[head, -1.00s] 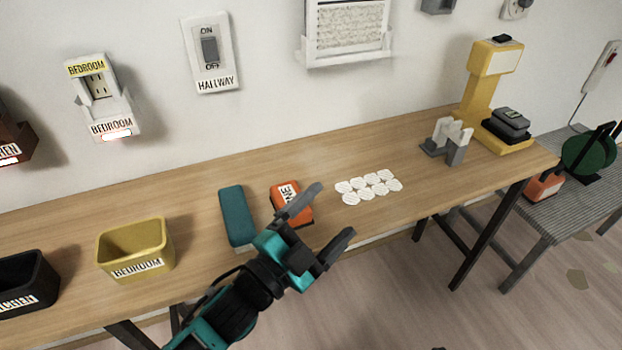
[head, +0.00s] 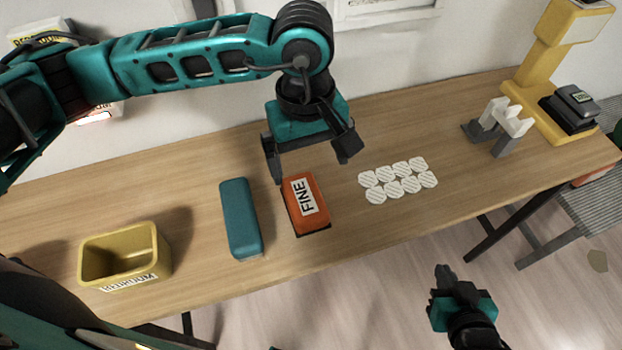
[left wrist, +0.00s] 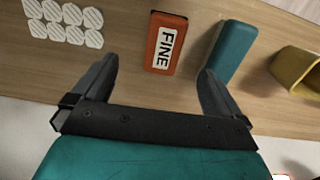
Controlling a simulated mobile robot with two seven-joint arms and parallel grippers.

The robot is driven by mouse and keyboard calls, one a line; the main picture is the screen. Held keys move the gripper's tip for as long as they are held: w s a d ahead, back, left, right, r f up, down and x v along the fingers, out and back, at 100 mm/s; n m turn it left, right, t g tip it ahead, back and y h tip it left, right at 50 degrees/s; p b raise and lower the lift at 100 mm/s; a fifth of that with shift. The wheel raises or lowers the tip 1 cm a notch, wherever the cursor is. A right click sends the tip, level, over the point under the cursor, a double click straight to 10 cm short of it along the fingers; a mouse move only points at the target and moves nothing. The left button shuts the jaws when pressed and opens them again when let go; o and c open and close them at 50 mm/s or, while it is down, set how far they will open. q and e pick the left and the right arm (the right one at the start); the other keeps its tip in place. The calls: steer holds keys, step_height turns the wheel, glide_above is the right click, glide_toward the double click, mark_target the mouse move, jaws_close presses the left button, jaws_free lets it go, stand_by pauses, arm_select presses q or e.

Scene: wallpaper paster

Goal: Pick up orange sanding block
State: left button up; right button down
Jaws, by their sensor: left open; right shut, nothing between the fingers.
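The orange sanding block (head: 318,216) with a white FINE label lies flat on the wooden table, between a teal block and white round pads. My left gripper (head: 312,172) is open and empty, above the table just behind the orange block, fingers pointing down. In the left wrist view the orange block (left wrist: 164,58) shows whole, ahead of and between the two open fingers (left wrist: 155,80), and apart from them. My right gripper (head: 440,282) is shut and empty, low at the lower right, in front of the table's edge.
The teal block (head: 240,225) lies close to the left of the orange block. White round pads (head: 385,185) lie to its right. A yellow bin (head: 95,265) stands at left. A white-and-grey holder (head: 495,130) and yellow stand (head: 545,55) are at right.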

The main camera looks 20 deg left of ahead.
arm_select(q)
glide_above(304, 196)
step_height(304, 196, down, 7)
steer(key=shift+w+d+r, duration=0.1)
steer(key=shift+w+d, duration=0.05)
step_height(304, 196, down, 6)
steer(key=shift+r+p, duration=0.1)
steer(key=shift+p, duration=0.3)
steer(key=c, duration=1.1)
steer(key=shift+r, duration=0.1)
step_height(304, 196, up, 20)
steer(key=shift+f, duration=0.1)
